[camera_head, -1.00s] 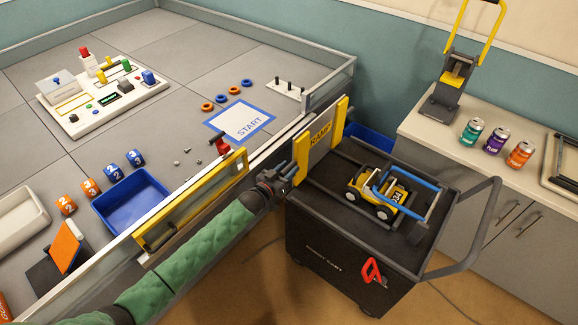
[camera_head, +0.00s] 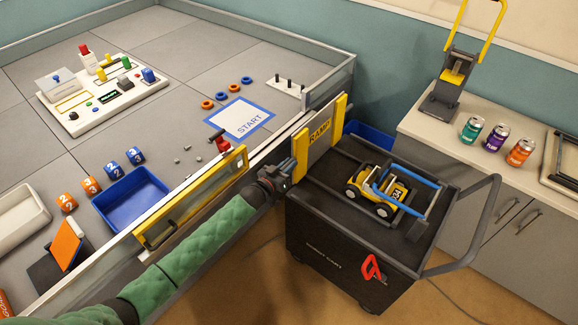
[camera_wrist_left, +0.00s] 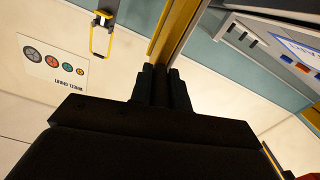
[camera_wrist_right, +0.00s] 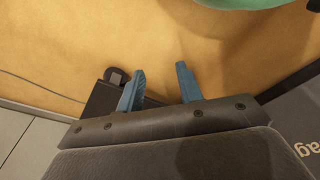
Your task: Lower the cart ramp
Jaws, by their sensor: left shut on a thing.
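The cart ramp (camera_head: 322,148) is a grey panel with yellow side rails and a yellow "RAMP" label. It stands nearly upright at the left edge of the black cart (camera_head: 335,245), beside the arena wall. My left gripper (camera_head: 287,178) is at the near yellow rail of the ramp. In the left wrist view its fingers (camera_wrist_left: 162,88) are shut on the ramp's edge, and the yellow rail (camera_wrist_left: 178,28) runs up from them. My right gripper (camera_wrist_right: 160,82) shows only in its wrist view, open and empty above the tan floor.
A yellow toy vehicle (camera_head: 380,190) sits on the cart behind the ramp, by a blue bar. A red handle (camera_head: 372,269) is on the cart's front. The arena wall has a yellow-framed gate (camera_head: 190,205). Inside, the START mat (camera_head: 240,118) lies clear. Cans (camera_head: 497,137) stand on the right counter.

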